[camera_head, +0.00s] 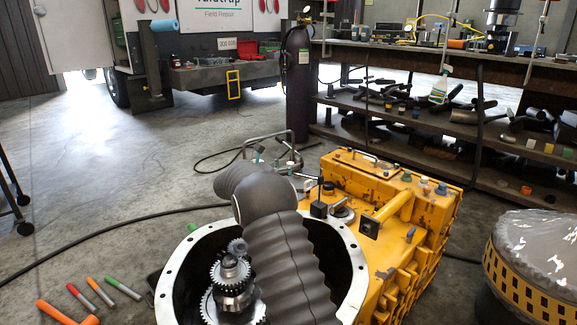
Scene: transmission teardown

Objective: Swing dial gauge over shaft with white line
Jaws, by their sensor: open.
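A yellow transmission (385,215) lies on the floor, its round grey bell housing (345,262) open toward me. Inside stands an upright shaft with stacked metal gears (230,283). A small round metal part (237,248) sits at the top of the stack; I cannot tell whether it is a gear or a gauge. A small black block with a thin stem (319,209) stands on the housing's far edge; I cannot tell if it belongs to a dial gauge. No white line is readable. My dark ribbed arm crosses over the housing and hides its right inside. My gripper is not visible.
Orange, red, green and grey marker-like sticks (90,293) lie on the floor at left. A yellow-banded drum (530,265) stands at right. A dark gas cylinder (298,80) and a loaded workbench (450,57) stand behind. A black cable crosses the floor. The left floor is mostly clear.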

